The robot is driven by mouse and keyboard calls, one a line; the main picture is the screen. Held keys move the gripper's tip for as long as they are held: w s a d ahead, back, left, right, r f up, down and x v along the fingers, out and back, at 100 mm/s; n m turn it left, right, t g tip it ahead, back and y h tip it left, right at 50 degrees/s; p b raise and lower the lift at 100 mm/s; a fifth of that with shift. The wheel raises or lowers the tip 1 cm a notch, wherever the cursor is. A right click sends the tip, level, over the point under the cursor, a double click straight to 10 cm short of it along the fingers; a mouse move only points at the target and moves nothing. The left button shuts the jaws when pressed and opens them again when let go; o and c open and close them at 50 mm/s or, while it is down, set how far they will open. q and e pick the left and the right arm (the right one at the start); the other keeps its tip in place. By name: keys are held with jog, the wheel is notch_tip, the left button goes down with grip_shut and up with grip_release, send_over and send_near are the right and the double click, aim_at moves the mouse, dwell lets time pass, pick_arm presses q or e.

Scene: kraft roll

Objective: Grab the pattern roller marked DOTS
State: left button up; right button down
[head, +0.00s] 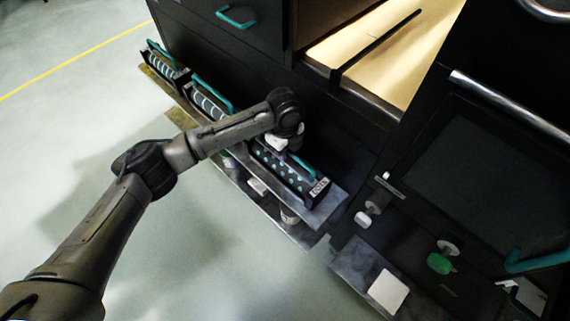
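The pattern roller marked DOTS (277,168) lies in a black holder at the near right end of a shelf in the head view. It is dark with pale teal dots. Its label (320,187) faces up at the right end, and its teal handle (303,166) runs along the back. My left gripper (290,146) hangs just above the far end of this roller and its handle. The wrist covers most of the gripper, so I cannot see its fingers clearly or whether they touch the handle. My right gripper is not in view.
Two other rollers, one with stripes (208,103) and one farther left (165,60), stand in the same row with teal handles. A dark cabinet rises behind the shelf (326,207). A kraft paper surface (390,50) is above right. Floor at left is clear.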

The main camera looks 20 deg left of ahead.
pick_arm(q)
grip_shut()
dwell(1.0)
jog(key=shift+r, duration=0.15)
